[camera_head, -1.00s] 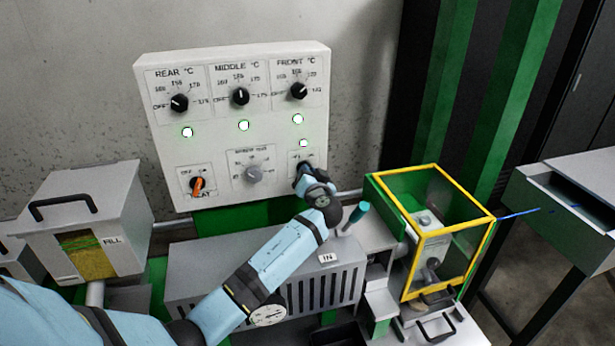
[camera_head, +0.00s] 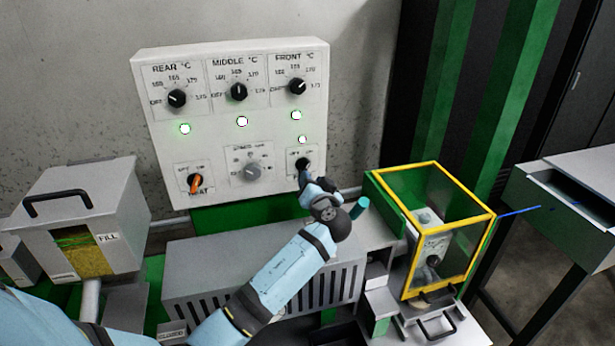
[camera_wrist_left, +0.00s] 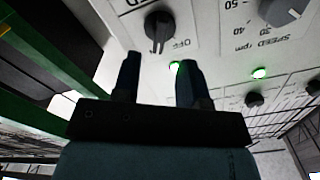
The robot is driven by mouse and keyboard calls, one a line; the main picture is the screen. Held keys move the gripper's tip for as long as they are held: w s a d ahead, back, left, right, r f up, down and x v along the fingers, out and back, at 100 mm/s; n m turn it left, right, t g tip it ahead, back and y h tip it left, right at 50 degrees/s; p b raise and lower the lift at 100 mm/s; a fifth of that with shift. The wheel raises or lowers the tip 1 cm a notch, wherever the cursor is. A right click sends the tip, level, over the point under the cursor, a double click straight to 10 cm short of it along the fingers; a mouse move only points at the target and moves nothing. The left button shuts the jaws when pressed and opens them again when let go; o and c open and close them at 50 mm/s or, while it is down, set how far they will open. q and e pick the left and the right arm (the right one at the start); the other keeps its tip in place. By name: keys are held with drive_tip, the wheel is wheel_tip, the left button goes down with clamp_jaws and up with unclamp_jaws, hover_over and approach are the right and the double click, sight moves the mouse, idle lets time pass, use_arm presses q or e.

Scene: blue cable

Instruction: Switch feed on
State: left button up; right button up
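The feed switch (camera_head: 302,164) is a black knob at the lower right of the white control panel (camera_head: 232,207). It also shows in the left wrist view (camera_wrist_left: 158,28), with an upside-down OFF label beside it. I cannot tell for sure which label it points to. My left gripper (camera_head: 304,180) is just below and in front of the switch. In the left wrist view its two fingers (camera_wrist_left: 158,75) are apart with nothing between them, and the knob is past their tips. My right gripper is out of view.
An orange heat switch (camera_head: 195,183) and a grey speed knob (camera_head: 252,171) sit left on the panel. Below are a grey slotted housing (camera_head: 215,262) and a fill hopper (camera_head: 95,185). A yellow-framed guard (camera_head: 465,227) stands right, with a blue cable (camera_head: 520,212) beyond.

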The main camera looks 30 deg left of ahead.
use_arm(q)
drive_tip(key=b+v, duration=0.1)
drive_tip(key=v, duration=0.7)
drive_tip(key=shift+b, duration=0.3)
drive_tip(key=shift+s+d, duration=0.15)
idle(0.4)
